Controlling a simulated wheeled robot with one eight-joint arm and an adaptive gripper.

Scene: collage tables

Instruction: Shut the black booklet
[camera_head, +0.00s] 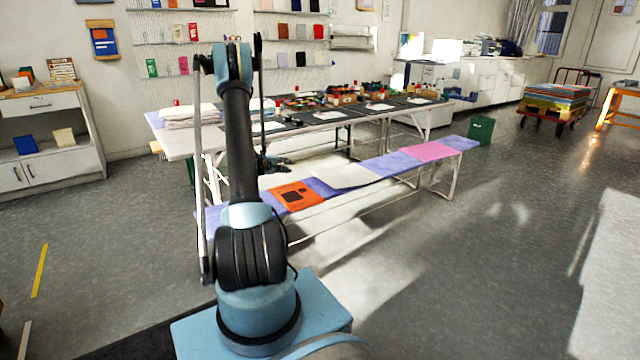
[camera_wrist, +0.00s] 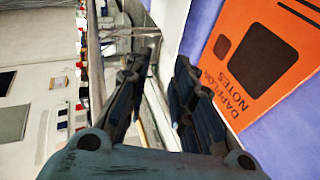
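I cannot pick out a black booklet for certain in either view. An orange booklet or sheet (camera_head: 297,196) with dark square shapes lies flat on the low bench (camera_head: 381,166). In the wrist view this orange item (camera_wrist: 262,60) fills the upper right, and its print reads "NOTES". My gripper (camera_head: 268,160) hangs near the bench's left part, behind my arm in the head view. In the wrist view my gripper (camera_wrist: 160,62) has its two dark fingers apart with nothing between them. The orange item is to the right of the fingers, apart from them.
A work table (camera_head: 330,117) with dark mats and small coloured items stands behind the bench. White and pink sheets lie farther right on the bench. A green bin (camera_head: 481,130) stands at its right end. A white cabinet (camera_head: 45,150) is at left. Front floor is clear.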

